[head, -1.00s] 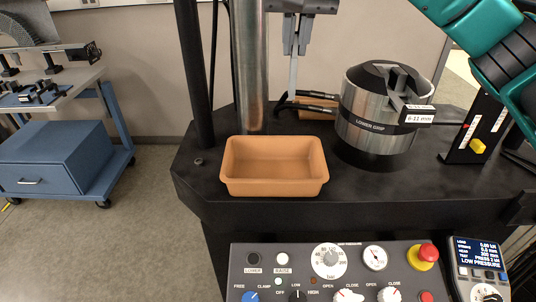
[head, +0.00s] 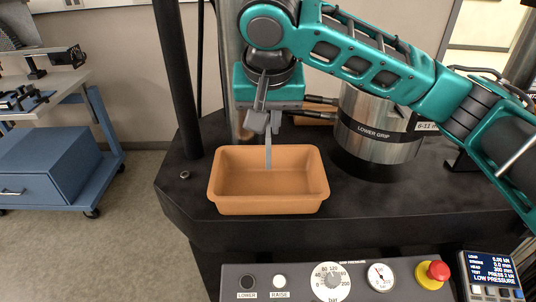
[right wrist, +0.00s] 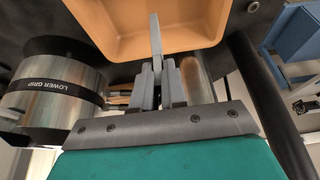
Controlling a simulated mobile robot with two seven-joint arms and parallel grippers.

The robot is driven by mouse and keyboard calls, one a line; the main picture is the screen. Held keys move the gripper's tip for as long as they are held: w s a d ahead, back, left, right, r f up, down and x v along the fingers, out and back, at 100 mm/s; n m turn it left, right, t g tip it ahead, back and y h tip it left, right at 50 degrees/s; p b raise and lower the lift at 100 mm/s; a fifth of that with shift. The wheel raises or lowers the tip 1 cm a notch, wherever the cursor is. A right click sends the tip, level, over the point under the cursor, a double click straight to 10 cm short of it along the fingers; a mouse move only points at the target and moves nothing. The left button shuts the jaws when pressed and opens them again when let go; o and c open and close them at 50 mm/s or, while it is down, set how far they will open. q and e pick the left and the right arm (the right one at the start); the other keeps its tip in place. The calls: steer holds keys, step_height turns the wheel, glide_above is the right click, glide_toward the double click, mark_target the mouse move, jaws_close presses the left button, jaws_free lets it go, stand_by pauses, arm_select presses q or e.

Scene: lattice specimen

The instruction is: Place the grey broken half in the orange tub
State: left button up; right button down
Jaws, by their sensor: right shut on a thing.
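The orange tub (head: 268,206) stands on the black machine table in the head view, its inside looking empty. My right gripper (head: 268,128) is above the tub's back part. It is shut on the grey broken half (head: 268,155), a thin grey strip that hangs down upright, its lower end over or inside the tub; I cannot tell how deep. In the right wrist view the gripper (right wrist: 160,75) holds the grey half (right wrist: 156,38), which points toward the tub (right wrist: 100,30). My left gripper is not in view.
The steel lower grip (head: 375,130) stands right of the tub, close to my right arm. A dark column (head: 177,80) rises at the left. A control panel (head: 310,282) with knobs and a red button is in front. A blue cart (head: 60,160) stands at far left.

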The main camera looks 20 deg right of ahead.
mark_target(268, 151)
step_height(268, 151, down, 6)
steer(key=shift+f, duration=0.3)
steer(key=shift+f, duration=0.1)
steer(key=c, duration=1.2)
jaws_free()
steer(key=shift+b, duration=0.3)
steer(key=p+v, duration=0.2)
steer(key=v, duration=1)
